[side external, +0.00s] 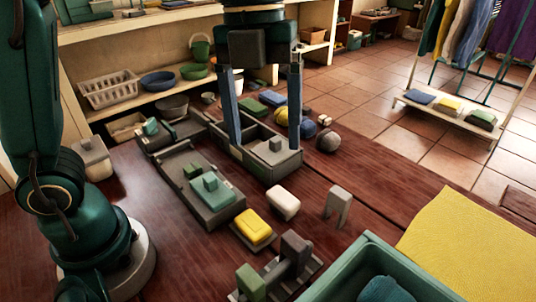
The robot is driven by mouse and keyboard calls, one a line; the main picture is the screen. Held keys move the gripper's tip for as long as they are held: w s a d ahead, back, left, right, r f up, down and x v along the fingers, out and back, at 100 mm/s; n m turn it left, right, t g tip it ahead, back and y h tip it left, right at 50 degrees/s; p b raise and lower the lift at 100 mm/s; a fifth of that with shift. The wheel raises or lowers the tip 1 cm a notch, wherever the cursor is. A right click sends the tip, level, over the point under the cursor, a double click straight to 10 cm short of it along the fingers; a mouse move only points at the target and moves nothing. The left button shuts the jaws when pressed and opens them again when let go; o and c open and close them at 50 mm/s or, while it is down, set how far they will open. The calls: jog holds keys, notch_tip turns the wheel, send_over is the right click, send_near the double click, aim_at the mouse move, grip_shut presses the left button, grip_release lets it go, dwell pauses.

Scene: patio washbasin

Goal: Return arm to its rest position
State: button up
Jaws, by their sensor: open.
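My gripper (265,146) hangs in the upper middle of the side external view, pointing down. Its two blue-grey fingers are wide apart, with nothing held between them. The fingertips are at a grey open box (290,166); I cannot tell whether they touch it. A small grey block (275,145) shows in that box, between and below the fingers. My arm's base stands at the left on the dark wooden table (165,240). The upper part of my wrist is cut off by the top edge.
A grey tray with a teal block (213,192), a yellow soap (254,226), a white soap (284,203) and a grey arch (337,207) lie nearby. Several balls sit right of the gripper. A teal basin (345,262) and a yellow cloth (470,245) fill the front right.

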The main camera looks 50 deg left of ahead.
jog(key=s+a+f+n+t, duration=0.2)
jog(key=s+a+n+t, duration=0.1)
jog(key=n, duration=1.1)
jog(key=s+a+f+n+t+y, duration=0.1)
jog(key=s+a+f+n+t, duration=0.2)
jog(key=n, duration=1.2)
jog(key=shift+s+a+f, duration=0.2)
jog(key=shift+s+a, duration=0.75)
jog(key=shift+a, duration=0.2)
